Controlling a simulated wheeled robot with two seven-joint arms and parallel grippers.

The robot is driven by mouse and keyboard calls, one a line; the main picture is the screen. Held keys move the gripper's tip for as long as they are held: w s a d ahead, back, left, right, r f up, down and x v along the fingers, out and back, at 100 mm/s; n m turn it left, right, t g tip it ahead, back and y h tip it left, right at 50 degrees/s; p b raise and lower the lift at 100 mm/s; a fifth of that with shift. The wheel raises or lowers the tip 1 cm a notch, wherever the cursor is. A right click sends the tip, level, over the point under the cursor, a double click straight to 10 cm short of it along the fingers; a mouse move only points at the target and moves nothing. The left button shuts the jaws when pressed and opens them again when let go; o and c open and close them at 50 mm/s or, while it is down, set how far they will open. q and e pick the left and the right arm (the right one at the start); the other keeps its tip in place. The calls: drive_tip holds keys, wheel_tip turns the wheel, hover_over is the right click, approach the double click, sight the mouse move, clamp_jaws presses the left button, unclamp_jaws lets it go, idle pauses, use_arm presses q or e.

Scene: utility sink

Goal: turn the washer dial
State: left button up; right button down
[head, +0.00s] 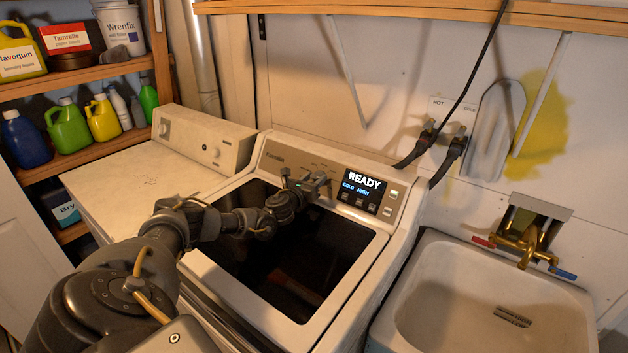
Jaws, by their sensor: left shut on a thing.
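The washer (345,283) stands in the middle with its top opening uncovered and dark inside. Its sloped control panel (275,157) runs along the back, with a lit display (362,191) reading READY, COLD, HIGH. My left arm comes in from the left and reaches over the opening. My left gripper (308,183) is at the panel, just left of the display, and is shut on the washer dial. The dial itself is hidden behind the gripper, so its setting cannot be seen. My right gripper is not in view.
A white dryer (140,182) with knobs stands left of the washer. A utility sink (480,290) with a brass faucet (522,245) is at the right. Shelves with bottles (68,126) are at the left. Black hoses (450,160) hang behind the washer.

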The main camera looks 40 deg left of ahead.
use_arm(q)
drive_tip(key=shift+n, duration=0.4)
drive_tip(key=n+g+y+p, duration=0.1)
drive_tip(key=n, duration=0.1)
drive_tip(key=n+y+p, duration=0.1)
drive_tip(key=n+y, duration=0.1)
drive_tip(key=n, duration=0.1)
drive_tip(key=shift+d+r+n+g, duration=0.15)
drive_tip(key=shift+n+g, duration=0.15)
drive_tip(key=shift+g, duration=0.1)
drive_tip(key=shift+w+n+g+y+p, duration=0.1)
drive_tip(key=shift+n+g+y+p, duration=0.35)
drive_tip(key=shift+n, duration=0.45)
drive_tip(key=shift+n+g+y+p, duration=0.2)
drive_tip(key=shift+n+p, duration=0.3)
drive_tip(key=shift+n, duration=0.4)
drive_tip(key=shift+g, duration=0.25)
drive_tip(key=o, duration=1)
drive_tip(key=shift+c, duration=0.2)
drive_tip(key=shift+d, duration=0.1)
